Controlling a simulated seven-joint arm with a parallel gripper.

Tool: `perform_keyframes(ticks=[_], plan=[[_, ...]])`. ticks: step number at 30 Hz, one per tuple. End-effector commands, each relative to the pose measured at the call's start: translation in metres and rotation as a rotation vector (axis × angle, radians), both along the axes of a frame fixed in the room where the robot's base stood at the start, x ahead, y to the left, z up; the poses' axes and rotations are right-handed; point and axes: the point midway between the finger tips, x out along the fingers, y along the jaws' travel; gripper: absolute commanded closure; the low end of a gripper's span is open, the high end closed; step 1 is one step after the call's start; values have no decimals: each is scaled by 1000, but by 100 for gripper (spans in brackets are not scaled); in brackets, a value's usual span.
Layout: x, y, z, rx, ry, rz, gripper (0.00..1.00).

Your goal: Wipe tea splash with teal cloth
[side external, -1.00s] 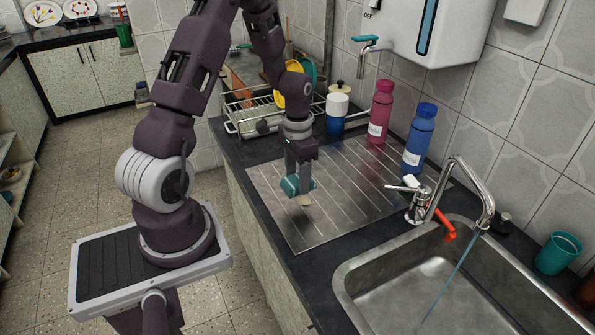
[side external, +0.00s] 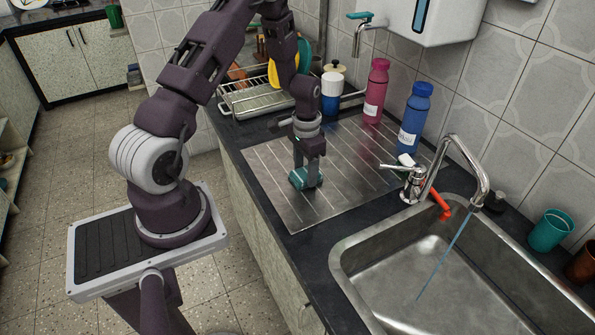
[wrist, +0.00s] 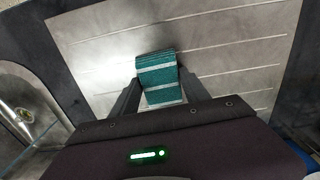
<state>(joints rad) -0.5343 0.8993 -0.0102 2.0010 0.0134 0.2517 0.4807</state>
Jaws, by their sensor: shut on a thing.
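The teal cloth (side external: 300,180) is a folded pad with pale stripes. My gripper (side external: 306,176) points down and is shut on it, over the ribbed steel drainboard (side external: 350,180). The cloth looks to be on or very near the steel; contact is not clear. In the wrist view, the cloth (wrist: 160,72) sits between the two fingers of my gripper (wrist: 161,92). No tea splash shows now in either view; the cloth and gripper hide part of the board.
A pink bottle (side external: 376,92) and a blue bottle (side external: 415,118) stand at the drainboard's back edge. The sink (side external: 400,265) with its tap (side external: 484,180) is to the right. A dish rack (side external: 258,97) stands behind. Most of the drainboard is bare.

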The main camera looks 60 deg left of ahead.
Motion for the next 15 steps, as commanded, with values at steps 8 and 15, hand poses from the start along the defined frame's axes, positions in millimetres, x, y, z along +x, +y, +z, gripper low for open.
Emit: perform_keyframes(ticks=[8,15], plan=[[-19,-1,0,-2,3,2,84],[-38,0,2,-1,0,1,84]])
